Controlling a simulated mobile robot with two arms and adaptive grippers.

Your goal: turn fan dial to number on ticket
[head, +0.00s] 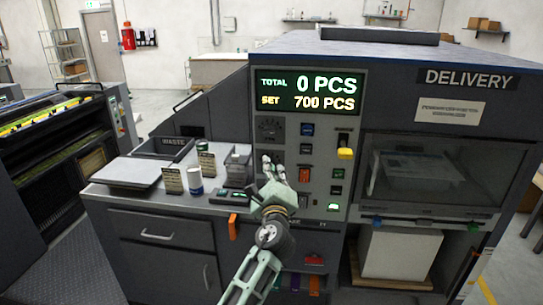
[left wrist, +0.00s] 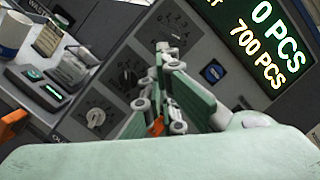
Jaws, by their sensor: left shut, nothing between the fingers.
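The control panel (head: 322,138) of the press carries several dials. In the head view the upper dial (head: 270,128) shows small above my left gripper (head: 273,166). In the left wrist view a black dial (left wrist: 127,78) and a white-grey dial (left wrist: 97,117) show left of the gripper (left wrist: 166,58), with numbers around them. A third number scale (left wrist: 181,22) shows by the fingertips, its knob partly hidden. Their names cannot be read, so I cannot tell which is the fan dial. My left gripper is shut and empty before the panel. Small cards (head: 172,180) stand on the counter; their print is too small to read.
The counter (head: 137,194) also holds a grey flat plate (head: 133,172), a white-and-blue can (head: 195,181), a scale-like device (head: 230,196) and a waste tray (head: 163,147).

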